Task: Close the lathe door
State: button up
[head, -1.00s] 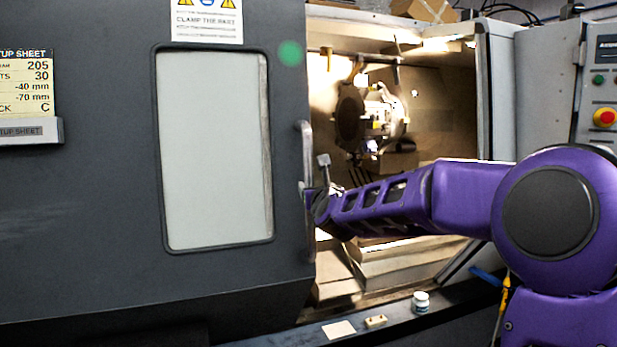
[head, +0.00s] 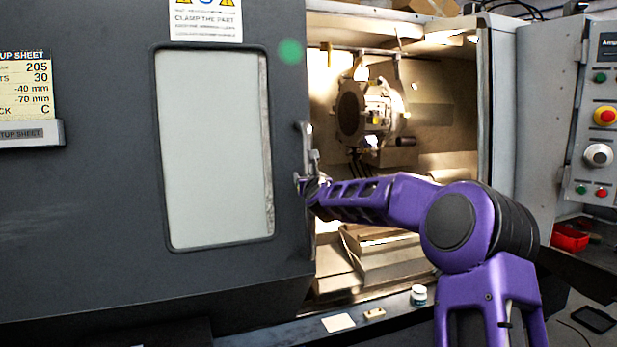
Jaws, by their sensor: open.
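The lathe door (head: 110,190) is a dark grey sliding panel with a pale window (head: 213,150). It stands open, with the lit machine interior (head: 430,110) showing to its right. A vertical metal door handle (head: 307,145) runs along the door's right edge. My gripper (head: 303,184) is at the lower part of the handle, its jaws open. It is small in the view and partly merges with the handle, so I cannot tell whether it touches it. My purple arm reaches in from the lower right, across the opening.
A chuck or turret (head: 368,112) sits inside the machine. A small white jar (head: 418,295), a beige block (head: 375,314) and a pale card (head: 338,323) lie on the front ledge. The control panel (head: 597,130) stands at right, with a red bin (head: 570,238) below it.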

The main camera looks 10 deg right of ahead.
grip_shut()
dwell(1.3)
